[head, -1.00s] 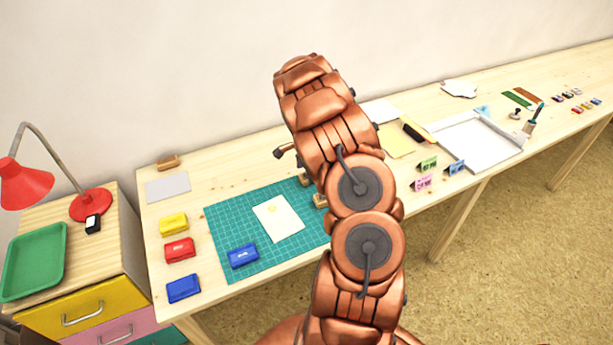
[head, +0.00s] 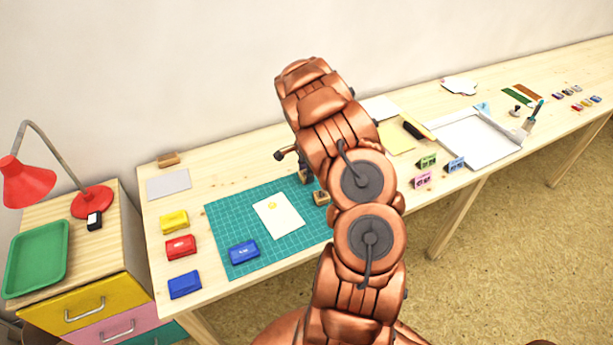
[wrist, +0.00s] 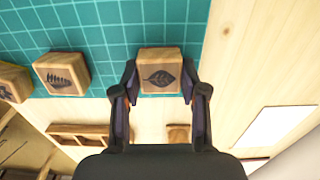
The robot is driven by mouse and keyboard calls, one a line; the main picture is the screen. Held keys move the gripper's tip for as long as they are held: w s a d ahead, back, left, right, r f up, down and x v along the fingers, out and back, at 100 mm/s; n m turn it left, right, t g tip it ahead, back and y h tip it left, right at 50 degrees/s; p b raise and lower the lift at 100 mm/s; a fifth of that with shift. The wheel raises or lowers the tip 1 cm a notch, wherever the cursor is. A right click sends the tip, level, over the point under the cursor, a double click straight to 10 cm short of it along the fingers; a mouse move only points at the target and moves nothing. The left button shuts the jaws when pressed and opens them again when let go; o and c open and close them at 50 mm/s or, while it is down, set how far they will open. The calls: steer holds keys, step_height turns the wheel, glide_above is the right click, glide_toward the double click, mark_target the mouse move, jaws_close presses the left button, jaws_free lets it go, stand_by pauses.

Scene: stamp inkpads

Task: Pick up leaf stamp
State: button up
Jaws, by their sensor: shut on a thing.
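The leaf stamp (wrist: 161,78) is a wooden block with a dark leaf picture on its top. In the wrist view it sits between the two dark fingers of my gripper (wrist: 160,84), which are shut on its left and right sides. The stamp is over the edge of the green cutting mat (wrist: 115,25); I cannot tell whether it is lifted.
A cream card (head: 285,222) and a blue inkpad (head: 243,251) lie on the mat. Yellow (head: 174,222) and red (head: 180,246) inkpads stand left of it.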

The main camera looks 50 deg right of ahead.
steer(key=shift+r, duration=0.1)
steer(key=shift+r+b, duration=0.7)
steer(key=shift+r, duration=0.2)
steer(key=shift+s+a+r+b, duration=0.15)
steer(key=shift+r+b, duration=0.15)
steer(key=shift+r, duration=0.5)
steer(key=s+a+b, duration=0.1)
steer(key=s+a, duration=0.2)
steer(key=s, duration=0.1)
steer(key=s+a+r+b, duration=0.1)
steer(key=s+a+b, duration=0.1)
steer(key=s+a, duration=0.1)
steer(key=s+a+b, duration=0.1)
steer(key=s+a, duration=0.2)
steer(key=s, duration=0.2)
steer(key=shift+s+a+r, duration=0.1)
steer(key=shift+a+r, duration=0.1)
steer(key=shift+a, duration=0.15)
